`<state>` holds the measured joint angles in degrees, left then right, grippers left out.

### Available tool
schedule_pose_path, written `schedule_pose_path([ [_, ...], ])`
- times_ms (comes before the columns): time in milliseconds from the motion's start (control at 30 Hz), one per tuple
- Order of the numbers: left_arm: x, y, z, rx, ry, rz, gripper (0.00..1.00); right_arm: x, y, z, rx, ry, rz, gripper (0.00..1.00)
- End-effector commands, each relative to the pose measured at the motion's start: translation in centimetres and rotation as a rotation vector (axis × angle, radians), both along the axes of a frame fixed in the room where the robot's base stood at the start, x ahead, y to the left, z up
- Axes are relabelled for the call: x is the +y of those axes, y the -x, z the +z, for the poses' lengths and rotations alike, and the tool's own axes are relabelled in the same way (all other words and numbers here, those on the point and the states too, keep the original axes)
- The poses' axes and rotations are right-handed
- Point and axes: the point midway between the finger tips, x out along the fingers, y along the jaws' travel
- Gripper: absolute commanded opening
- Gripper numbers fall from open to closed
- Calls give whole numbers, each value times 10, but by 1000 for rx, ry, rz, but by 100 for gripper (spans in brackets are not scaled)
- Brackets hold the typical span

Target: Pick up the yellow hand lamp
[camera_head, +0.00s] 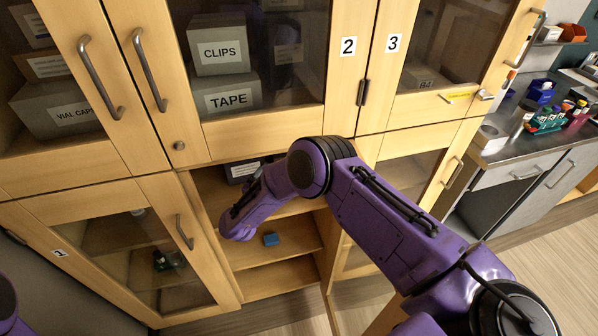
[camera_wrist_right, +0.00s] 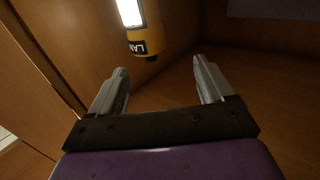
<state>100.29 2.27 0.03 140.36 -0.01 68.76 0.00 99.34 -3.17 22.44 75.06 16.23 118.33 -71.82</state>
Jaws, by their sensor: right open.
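My left gripper is out of view.
A wooden wall (camera_wrist_right: 48,50) stands close on the left in the right wrist view. In the head view, a small blue object (camera_head: 270,239) lies on a lower shelf. Closed cabinet doors with metal handles (camera_head: 149,70) surround the open bay. A cluttered counter (camera_head: 520,140) stands right.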

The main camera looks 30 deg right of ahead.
Motion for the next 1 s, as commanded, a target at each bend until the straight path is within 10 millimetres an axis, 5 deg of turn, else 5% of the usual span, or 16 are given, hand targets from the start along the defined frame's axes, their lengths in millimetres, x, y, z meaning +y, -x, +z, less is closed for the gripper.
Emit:
schedule_pose_path([
  [500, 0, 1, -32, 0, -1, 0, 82, -79, -46, -14, 4, 0, -13, 81],
  [833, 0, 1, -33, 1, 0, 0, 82, -88, -54, -10, 4, 1, -9, 81],
  [1000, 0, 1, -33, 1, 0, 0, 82, -87, -54, -10, 4, 1, -9, 25],
])
